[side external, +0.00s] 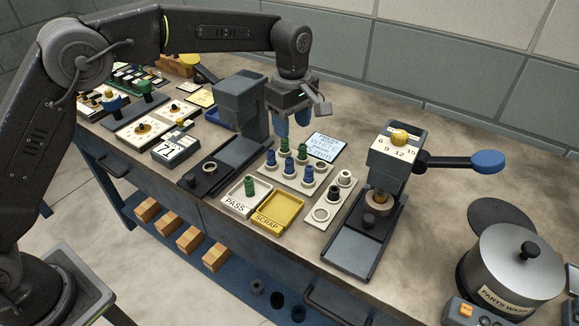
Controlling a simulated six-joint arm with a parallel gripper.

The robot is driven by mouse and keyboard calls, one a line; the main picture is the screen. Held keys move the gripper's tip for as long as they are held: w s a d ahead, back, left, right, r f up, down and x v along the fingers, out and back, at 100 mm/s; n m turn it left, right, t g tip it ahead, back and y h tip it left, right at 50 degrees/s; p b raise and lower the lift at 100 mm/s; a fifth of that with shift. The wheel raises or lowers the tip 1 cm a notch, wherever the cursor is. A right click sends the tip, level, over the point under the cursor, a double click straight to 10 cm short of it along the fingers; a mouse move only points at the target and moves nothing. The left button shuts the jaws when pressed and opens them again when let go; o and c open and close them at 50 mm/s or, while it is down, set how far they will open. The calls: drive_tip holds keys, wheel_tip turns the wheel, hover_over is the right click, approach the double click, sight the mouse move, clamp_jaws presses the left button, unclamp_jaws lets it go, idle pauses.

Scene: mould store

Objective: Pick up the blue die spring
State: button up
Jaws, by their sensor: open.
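Blue die springs stand upright on pale round seats of a light rack: one at the left (271,158), one in the middle (289,166) and one at the right (308,175). Which one the task means cannot be told. My gripper (291,120) is open, pointing down with blue fingers, above and behind the rack (309,191). It is apart from the springs, and nothing shows between its fingers. Green springs (302,152) stand in the row behind the blue ones.
A PASS tray (237,206) holding a green spring (250,186) and a yellow SCRAP tray (277,210) lie in front. A grey press (240,105) stands left. A tester with a blue-knobbed lever (487,162) stands right. A written card (325,146) lies behind the rack.

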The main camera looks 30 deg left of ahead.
sight(289, 159)
wheel_tip(289, 159, down, 6)
drive_tip(key=shift+f, duration=0.2)
drive_tip(key=shift+a+f, duration=0.15)
drive_tip(key=shift+f, duration=1.2)
drive_tip(key=shift+a+f, duration=0.15)
drive_tip(key=shift+f, duration=1.2)
drive_tip(key=shift+c, duration=0.2)
clamp_jaws()
